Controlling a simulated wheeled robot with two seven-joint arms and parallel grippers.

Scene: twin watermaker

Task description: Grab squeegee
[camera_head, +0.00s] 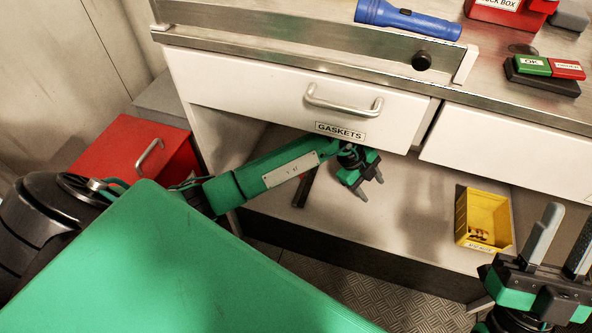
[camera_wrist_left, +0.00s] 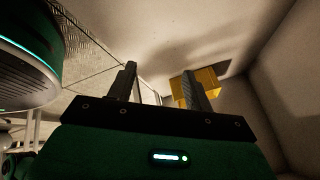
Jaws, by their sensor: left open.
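A thin dark bar with a reddish part (camera_head: 303,190) lies on the lower shelf, partly hidden behind my left forearm. It may be the squeegee, but I cannot tell, and no other squeegee is clear in either view. My left gripper (camera_head: 371,187) is under the GASKETS drawer, over the shelf, right of the bar. It is open and empty, and its spread fingers also show in the left wrist view (camera_wrist_left: 158,72). My right gripper (camera_head: 568,212) is at the lower right, with fingers apart and empty.
A yellow bin (camera_head: 466,217) stands on the shelf at right; it also shows in the left wrist view (camera_wrist_left: 208,84). The GASKETS drawer (camera_head: 290,97) hangs above my left gripper. A red cabinet (camera_head: 110,146) stands left. A blue flashlight (camera_head: 408,19) lies on the counter. The middle shelf is clear.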

